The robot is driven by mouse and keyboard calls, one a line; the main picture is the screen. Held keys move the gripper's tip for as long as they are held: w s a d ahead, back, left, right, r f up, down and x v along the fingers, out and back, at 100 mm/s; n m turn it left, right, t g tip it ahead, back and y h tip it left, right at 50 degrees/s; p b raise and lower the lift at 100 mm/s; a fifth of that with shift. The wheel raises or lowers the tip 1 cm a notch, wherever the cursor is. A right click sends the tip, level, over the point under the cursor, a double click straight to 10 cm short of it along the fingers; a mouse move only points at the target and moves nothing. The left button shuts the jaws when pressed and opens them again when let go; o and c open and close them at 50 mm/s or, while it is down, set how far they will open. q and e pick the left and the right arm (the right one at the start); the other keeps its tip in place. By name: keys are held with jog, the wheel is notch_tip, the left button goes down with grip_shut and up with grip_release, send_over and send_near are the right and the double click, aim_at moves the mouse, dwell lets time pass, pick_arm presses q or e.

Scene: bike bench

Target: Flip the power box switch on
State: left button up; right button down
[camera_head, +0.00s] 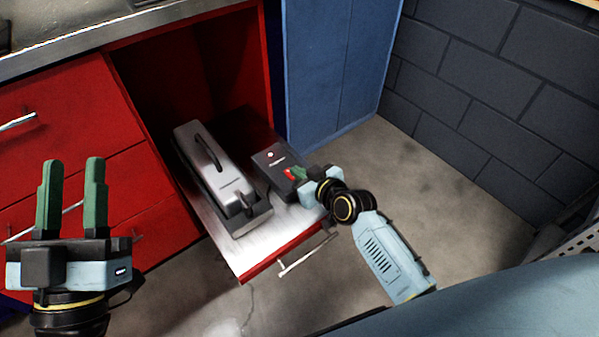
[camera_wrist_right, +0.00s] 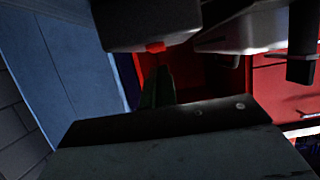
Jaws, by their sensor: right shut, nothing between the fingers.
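The power box (camera_head: 270,160) is a dark grey box on the pulled-out drawer, with a small light on top and a red switch (camera_head: 289,174) on its near side. My right gripper (camera_head: 297,173) is shut and empty, with its green fingers right at the red switch; I cannot tell whether they touch. In the right wrist view, the red switch (camera_wrist_right: 155,47) shows under the box (camera_wrist_right: 145,22), just above the green finger (camera_wrist_right: 158,85). The switch's on or off position is not clear. My left gripper (camera_head: 70,197) is open and empty, in front of the red cabinet at the left.
A grey case with a black handle (camera_head: 222,180) stands beside the power box on the drawer (camera_head: 258,252). Red cabinet drawers (camera_head: 75,140) are at the left and a blue cabinet (camera_head: 325,70) is behind. The floor (camera_head: 455,200) at the right is clear.

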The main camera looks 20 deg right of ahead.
jog(key=r+p, duration=0.4)
jog(key=p, duration=0.1)
jog(key=shift+s+r, duration=0.25)
jog(key=shift+r, duration=0.05)
jog(key=s+d+p, duration=0.2)
jog(key=s+d, duration=0.1)
jog(key=s, duration=0.6)
jog(key=shift+s+r+p, duration=0.25)
jog(key=shift+p, duration=0.05)
